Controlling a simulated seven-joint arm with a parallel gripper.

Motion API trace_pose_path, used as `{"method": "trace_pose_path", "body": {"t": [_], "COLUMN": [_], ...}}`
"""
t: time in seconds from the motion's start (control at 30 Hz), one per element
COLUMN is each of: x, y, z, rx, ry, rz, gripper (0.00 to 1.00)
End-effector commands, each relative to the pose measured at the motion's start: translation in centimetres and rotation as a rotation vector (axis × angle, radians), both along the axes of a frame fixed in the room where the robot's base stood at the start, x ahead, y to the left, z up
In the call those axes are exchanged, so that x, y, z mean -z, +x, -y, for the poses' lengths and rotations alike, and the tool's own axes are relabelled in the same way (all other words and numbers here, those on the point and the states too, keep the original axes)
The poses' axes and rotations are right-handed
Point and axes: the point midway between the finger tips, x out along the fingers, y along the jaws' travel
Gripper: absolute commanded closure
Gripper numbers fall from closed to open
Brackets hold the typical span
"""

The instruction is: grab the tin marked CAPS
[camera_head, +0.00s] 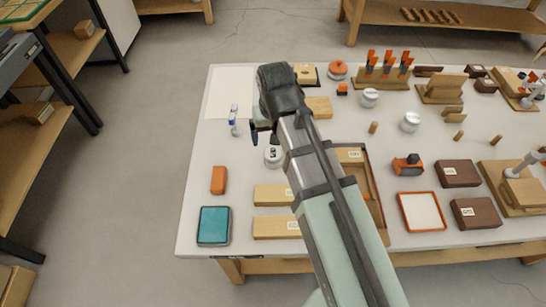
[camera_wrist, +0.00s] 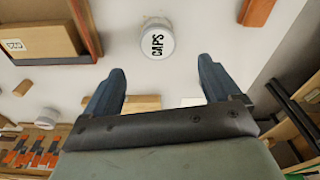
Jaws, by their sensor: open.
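The white tin marked CAPS (camera_wrist: 156,42) stands upright on the table, its lettered lid facing the wrist camera. In the head view, a white tin with dark marking (camera_head: 273,157) stands just below my gripper (camera_head: 264,137), close to the arm's left side. In the wrist view, my gripper (camera_wrist: 162,68) is open and empty, and the CAPS tin is seen beyond the gap between the two fingertips. The tin looks apart from both fingers.
Other white tins (camera_head: 369,98) (camera_head: 410,122) stand to the right. An orange block (camera_head: 219,180), a teal tray (camera_head: 214,226) and pale wooden blocks (camera_head: 276,228) lie in front. A small blue-and-white bottle (camera_head: 233,120) stands left of the gripper. Bare tabletop lies around the orange block.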

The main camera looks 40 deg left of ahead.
Motion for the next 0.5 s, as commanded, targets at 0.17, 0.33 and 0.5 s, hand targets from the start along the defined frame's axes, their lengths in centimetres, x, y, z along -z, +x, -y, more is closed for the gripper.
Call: {"method": "trace_pose_path", "body": {"t": [0.17, 0.33, 0.5], "x": [2.4, 4.3, 5.2], "y": [0.2, 0.3, 0.4], "z": [-0.2, -0.4, -0.5], "rx": [0.001, 0.001, 0.001], "ry": [-0.002, -0.001, 0.000], "rz": [0.000, 0.000, 0.001], "gripper": [0.10, 0.10, 0.10]}}
